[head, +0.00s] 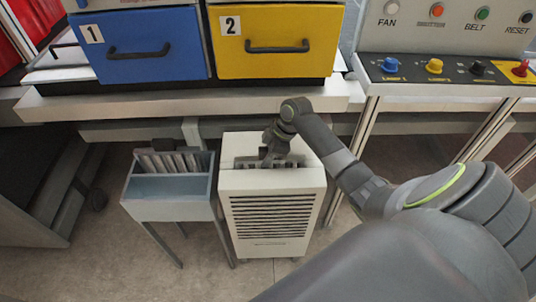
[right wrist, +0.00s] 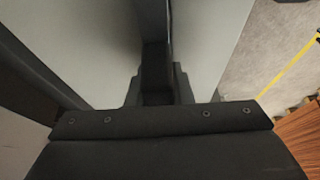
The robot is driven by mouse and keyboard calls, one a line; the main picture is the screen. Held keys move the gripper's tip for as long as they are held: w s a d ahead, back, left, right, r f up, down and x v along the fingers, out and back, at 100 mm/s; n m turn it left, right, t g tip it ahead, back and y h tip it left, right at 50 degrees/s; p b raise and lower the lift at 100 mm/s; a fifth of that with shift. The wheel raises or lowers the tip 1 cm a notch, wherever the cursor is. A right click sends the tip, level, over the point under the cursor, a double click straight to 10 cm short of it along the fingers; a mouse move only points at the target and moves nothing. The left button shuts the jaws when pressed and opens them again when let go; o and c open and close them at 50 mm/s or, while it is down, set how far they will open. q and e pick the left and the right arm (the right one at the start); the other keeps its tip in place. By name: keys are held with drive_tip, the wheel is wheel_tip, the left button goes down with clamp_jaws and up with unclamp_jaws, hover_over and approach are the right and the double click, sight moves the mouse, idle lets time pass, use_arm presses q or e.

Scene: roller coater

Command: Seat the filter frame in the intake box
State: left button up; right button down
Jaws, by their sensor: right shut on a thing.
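The intake box (head: 271,218) is a white cabinet with dark louvres on its front and a dark slot in its top. My right gripper (head: 268,157) is over that slot, pointing down, shut on the filter frame. The frame is mostly hidden by the gripper and the box, so I cannot tell how deep it sits or whether it is straight. In the right wrist view, my fingers (right wrist: 157,85) are close together at a thin dark edge between pale grey surfaces. My left gripper is not in view.
A grey-blue rack (head: 165,209) with several upright frames (head: 170,163) stands left of the box. A bench edge (head: 180,104) runs behind, under blue (head: 150,62) and yellow (head: 275,64) drawers. A button panel (head: 450,70) is at right. The floor in front is clear.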

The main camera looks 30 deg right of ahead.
drive_tip(key=c, duration=1.3)
unclamp_jaws()
drive_tip(key=shift+f, duration=0.1)
drive_tip(key=b+v, duration=0.1)
drive_tip(key=v, duration=1.1)
